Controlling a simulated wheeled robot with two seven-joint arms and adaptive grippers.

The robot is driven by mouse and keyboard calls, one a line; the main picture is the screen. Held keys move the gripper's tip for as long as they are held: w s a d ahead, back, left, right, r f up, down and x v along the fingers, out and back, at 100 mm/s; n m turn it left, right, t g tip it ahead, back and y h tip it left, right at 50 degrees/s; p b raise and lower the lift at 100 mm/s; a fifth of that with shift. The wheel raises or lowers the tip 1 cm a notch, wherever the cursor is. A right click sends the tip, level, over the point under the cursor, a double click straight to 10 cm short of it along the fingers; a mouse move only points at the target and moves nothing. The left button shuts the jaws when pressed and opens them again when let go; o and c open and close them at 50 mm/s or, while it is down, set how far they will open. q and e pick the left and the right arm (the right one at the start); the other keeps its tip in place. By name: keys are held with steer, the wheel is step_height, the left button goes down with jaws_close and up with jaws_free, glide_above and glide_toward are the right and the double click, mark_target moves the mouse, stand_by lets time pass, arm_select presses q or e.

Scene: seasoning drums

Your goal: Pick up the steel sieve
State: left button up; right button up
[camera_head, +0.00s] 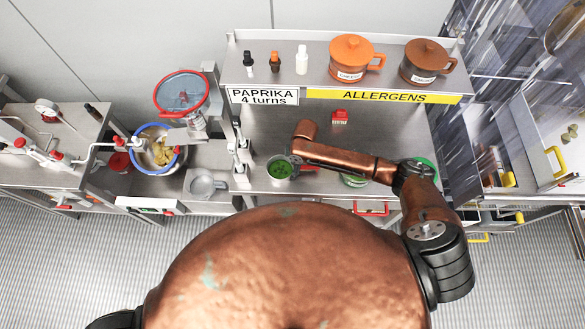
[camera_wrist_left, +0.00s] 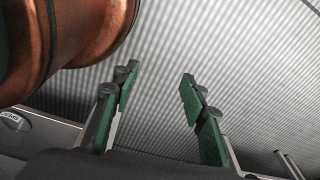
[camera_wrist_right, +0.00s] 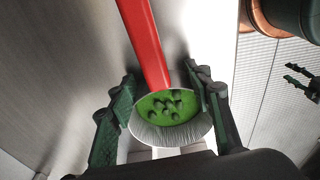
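A shallow round grey steel piece with a short handle (camera_head: 203,185), which looks like the steel sieve, lies on the lower bench left of the white-and-steel valve post; its mesh cannot be made out. My right gripper (camera_wrist_right: 162,92) is open, with its fingers either side of a round green-topped thing (camera_wrist_right: 165,105) with pale ribbed sides and a red handle (camera_wrist_right: 145,40); contact is unclear. The green-topped thing also shows in the head view (camera_head: 279,168), on the steel worktop. My left gripper (camera_wrist_left: 158,95) is open and empty above the ribbed floor, outside the head view.
A blue-rimmed bowl (camera_head: 156,168) with yellow food stands left of the grey steel piece. Orange (camera_head: 350,60) and brown (camera_head: 424,63) lidded pots and small bottles stand on the upper shelf. Green-lidded containers are partly hidden by that arm.

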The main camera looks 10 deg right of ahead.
jaws_close()
stand_by(0.3)
steer(key=shift+r, duration=0.15)
